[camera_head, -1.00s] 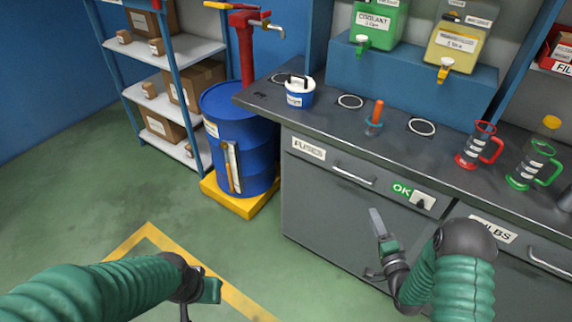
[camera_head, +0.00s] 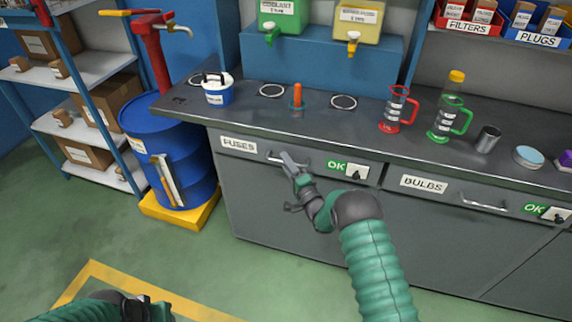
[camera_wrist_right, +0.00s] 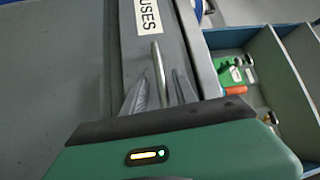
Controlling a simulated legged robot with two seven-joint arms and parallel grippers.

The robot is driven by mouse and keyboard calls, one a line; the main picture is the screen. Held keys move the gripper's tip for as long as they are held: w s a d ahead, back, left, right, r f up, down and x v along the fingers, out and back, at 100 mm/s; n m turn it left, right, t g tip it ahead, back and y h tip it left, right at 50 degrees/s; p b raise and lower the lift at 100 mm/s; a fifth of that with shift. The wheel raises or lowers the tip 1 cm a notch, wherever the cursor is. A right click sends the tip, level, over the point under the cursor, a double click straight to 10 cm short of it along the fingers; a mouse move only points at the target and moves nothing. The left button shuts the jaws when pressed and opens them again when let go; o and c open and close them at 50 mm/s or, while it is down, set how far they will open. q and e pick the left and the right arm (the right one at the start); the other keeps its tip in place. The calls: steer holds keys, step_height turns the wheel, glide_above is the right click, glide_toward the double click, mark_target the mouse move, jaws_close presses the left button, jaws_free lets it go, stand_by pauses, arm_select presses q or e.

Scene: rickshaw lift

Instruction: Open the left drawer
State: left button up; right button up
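The left drawer, labelled FUSES (camera_head: 238,145), is in the grey cabinet under the counter. Its front looks flush in the head view. My right gripper (camera_head: 288,160) is at its bar handle (camera_head: 271,157), covering part of it. In the right wrist view the handle (camera_wrist_right: 158,72) stands between the two fingers of the right gripper (camera_wrist_right: 157,92), which are apart. I cannot tell whether either finger touches it. My left gripper (camera_head: 148,308) is low at the bottom left, away from the cabinet, and its fingers are not clear.
The BULBS drawer (camera_head: 424,184) is to the right. Jugs, a cup and a white-blue pail (camera_head: 217,90) stand on the counter (camera_head: 340,128). A blue barrel (camera_head: 170,150) on a yellow base is at left. In the wrist view, compartments (camera_wrist_right: 290,85) hold small green and orange items.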

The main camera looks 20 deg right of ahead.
steer(key=shift+w, duration=0.2)
steer(key=shift+a+r, duration=0.1)
steer(key=shift+a, duration=0.1)
steer(key=shift+c, duration=0.8)
steer(key=shift+s, duration=0.1)
steer(key=c, duration=0.5)
jaws_close()
steer(key=shift+d+f, duration=0.1)
steer(key=shift+f, duration=0.1)
